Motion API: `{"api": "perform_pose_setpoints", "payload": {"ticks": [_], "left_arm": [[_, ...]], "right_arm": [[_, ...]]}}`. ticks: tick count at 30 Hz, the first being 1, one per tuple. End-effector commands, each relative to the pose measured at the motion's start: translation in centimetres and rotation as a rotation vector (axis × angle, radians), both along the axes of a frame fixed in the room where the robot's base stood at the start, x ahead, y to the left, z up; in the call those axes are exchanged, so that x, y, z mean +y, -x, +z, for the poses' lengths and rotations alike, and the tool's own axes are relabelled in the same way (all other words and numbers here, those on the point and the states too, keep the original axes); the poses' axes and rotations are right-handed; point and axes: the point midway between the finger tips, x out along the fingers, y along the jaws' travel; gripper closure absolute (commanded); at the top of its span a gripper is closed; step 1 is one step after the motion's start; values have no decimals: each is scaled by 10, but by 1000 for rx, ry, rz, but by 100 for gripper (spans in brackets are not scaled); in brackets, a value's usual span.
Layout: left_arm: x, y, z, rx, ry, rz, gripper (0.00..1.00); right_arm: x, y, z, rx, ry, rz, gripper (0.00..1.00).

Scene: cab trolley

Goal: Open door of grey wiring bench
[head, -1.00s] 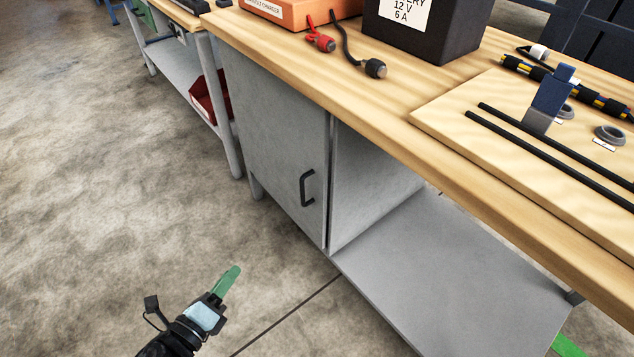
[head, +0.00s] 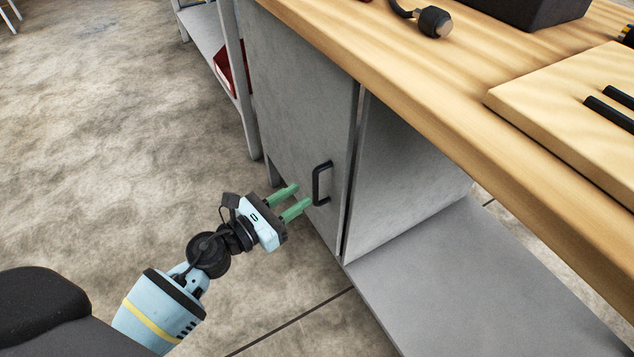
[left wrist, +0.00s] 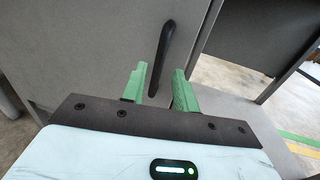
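The grey wiring bench has a grey cabinet door (head: 300,100) under its wooden top, and the door is shut. A black bar handle (head: 321,184) stands upright near the door's right edge. My left gripper (head: 298,199) is open, its two green fingers pointing at the handle from the left and a little short of it. In the left wrist view the handle (left wrist: 161,58) rises between and beyond the open fingers (left wrist: 157,82), against the grey door (left wrist: 90,45). I cannot tell whether the fingers touch it. My right gripper is not in view.
The wooden bench top (head: 420,120) overhangs the door. An open grey lower shelf (head: 470,290) lies right of the cabinet. Another bench with a red bin (head: 222,68) stands behind at the left. The concrete floor (head: 110,150) at left is clear.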

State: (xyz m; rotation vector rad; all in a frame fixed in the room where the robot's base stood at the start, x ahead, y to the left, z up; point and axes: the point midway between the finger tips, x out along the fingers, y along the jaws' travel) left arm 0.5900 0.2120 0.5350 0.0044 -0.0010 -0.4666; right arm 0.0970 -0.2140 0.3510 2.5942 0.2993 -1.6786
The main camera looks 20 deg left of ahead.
Motion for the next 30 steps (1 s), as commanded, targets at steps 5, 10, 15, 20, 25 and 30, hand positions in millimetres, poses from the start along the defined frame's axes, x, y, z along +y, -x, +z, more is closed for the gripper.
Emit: {"api": "perform_pose_setpoints", "payload": {"ticks": [5,10,15,20,25,30], "left_arm": [[-13,-26,1,-1,2,0,71],[-22,-45,0,0,2,1,71],[-27,-53,0,1,3,0,71],[-28,-54,0,1,3,0,71],[-27,-54,0,1,3,1,77],[-27,-54,0,1,3,1,99]], "right_arm": [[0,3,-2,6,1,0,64],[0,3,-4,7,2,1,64],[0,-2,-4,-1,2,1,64],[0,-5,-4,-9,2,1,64],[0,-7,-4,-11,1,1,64],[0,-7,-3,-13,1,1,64]]}}
